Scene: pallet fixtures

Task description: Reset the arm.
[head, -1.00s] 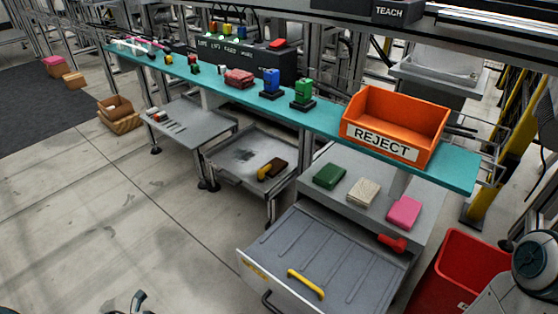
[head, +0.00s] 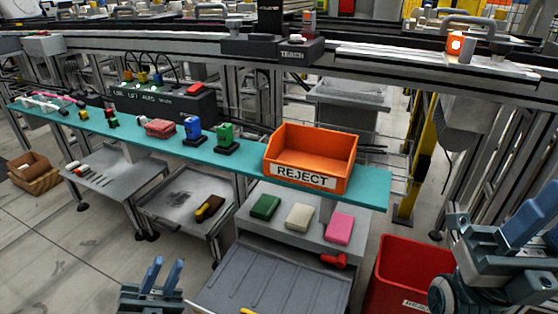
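My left gripper (head: 164,274) shows at the bottom of the head view, left of the grey drawer. Its two blue-grey fingers point up with a gap between them, and nothing shows between them. My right gripper (head: 500,240) is at the right edge, in front of and beside the red bin. It is seen at an angle and partly cut off, so I cannot tell how its fingers stand. No held object shows on either arm.
A teal shelf (head: 248,162) carries an orange REJECT bin (head: 305,178), with green and blue blocks to its left. Below is a grey cabinet with an open drawer (head: 270,280). A red bin (head: 400,265) stands at right. Floor at lower left is clear.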

